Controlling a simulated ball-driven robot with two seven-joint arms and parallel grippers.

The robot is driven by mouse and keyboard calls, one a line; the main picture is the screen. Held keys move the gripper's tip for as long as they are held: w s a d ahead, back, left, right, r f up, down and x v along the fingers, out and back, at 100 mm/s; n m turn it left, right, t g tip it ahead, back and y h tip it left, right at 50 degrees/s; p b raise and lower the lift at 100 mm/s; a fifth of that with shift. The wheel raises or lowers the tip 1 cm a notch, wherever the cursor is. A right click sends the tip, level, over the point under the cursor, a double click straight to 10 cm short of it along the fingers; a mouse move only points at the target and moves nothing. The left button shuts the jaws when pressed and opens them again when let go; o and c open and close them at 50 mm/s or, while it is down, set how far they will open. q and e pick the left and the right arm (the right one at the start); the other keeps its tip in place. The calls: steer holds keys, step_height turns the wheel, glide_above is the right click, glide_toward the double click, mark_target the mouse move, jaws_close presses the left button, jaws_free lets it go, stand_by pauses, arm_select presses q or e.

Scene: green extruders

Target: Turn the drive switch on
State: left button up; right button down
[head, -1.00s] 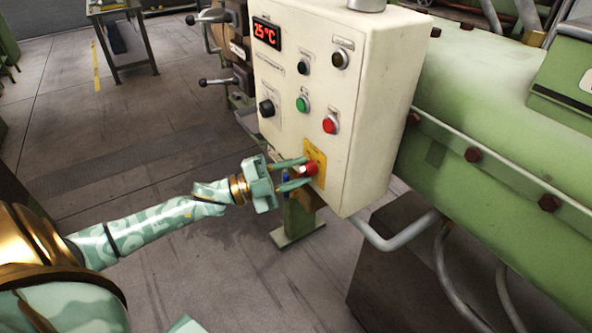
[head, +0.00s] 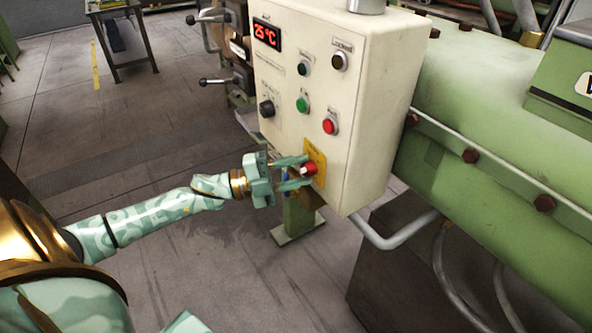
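A cream control box stands at the centre. On its lower front, a red knob (head: 310,169) with a pale mark sits on a yellow plate (head: 317,154). My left gripper (head: 305,171) reaches it from the left, one finger above and one below the knob. The fingers look spread wider than the knob, but contact is hard to judge. A black knob (head: 267,108) is higher at the left of the box. The small labels are too blurred to read, so I cannot tell which control is the drive switch. My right gripper is out of view.
The green machine body (head: 480,90) lies to the right, with a bent grey pipe (head: 400,240) below.

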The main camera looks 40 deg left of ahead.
arm_select(q)
steer(key=shift+o, duration=0.9)
steer(key=v, duration=1.6)
steer(key=shift+a+p, duration=0.15)
steer(key=shift+p, duration=0.15)
